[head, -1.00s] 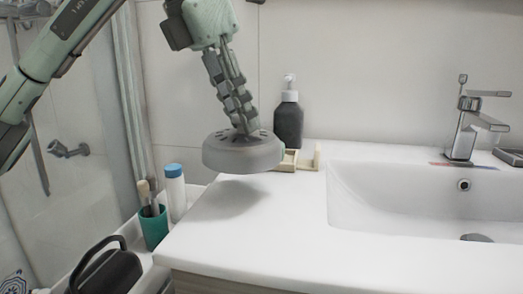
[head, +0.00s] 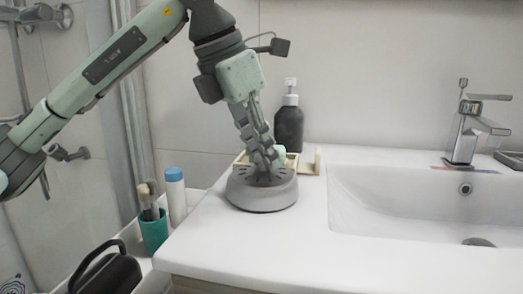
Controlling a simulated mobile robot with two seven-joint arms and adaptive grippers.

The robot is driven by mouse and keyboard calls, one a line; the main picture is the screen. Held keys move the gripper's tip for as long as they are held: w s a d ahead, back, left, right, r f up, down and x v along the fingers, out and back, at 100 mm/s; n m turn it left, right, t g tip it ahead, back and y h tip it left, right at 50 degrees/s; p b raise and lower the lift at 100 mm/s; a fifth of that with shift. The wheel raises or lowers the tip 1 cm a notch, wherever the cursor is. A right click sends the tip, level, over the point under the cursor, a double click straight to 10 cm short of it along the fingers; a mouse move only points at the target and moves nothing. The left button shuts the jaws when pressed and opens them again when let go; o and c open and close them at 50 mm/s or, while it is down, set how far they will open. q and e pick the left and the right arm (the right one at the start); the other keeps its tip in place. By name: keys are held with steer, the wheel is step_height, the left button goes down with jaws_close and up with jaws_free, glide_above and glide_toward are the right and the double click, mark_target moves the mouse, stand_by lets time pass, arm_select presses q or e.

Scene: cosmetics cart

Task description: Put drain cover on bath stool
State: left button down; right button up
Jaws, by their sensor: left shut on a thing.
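The drain cover (head: 262,197) is a round grey disc with slots in its top. It is at the left end of the white counter, low and level, and looks to be at the counter surface. My left gripper (head: 266,172) points down and is shut on the middle of the drain cover's top. I cannot pick out a bath stool in this view. My right gripper is not in view.
A black pump bottle (head: 289,124) and a cream soap dish (head: 308,164) stand just behind. The sink basin (head: 420,215) and tap (head: 466,125) are to the right. A teal cup (head: 154,231), a blue-capped bottle (head: 176,195) and a black bag-like item (head: 108,272) are at the lower left. The front counter is clear.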

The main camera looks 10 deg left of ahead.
arm_select(q)
steer(key=c, duration=1.3)
jaws_free()
steer(key=shift+f, duration=0.1)
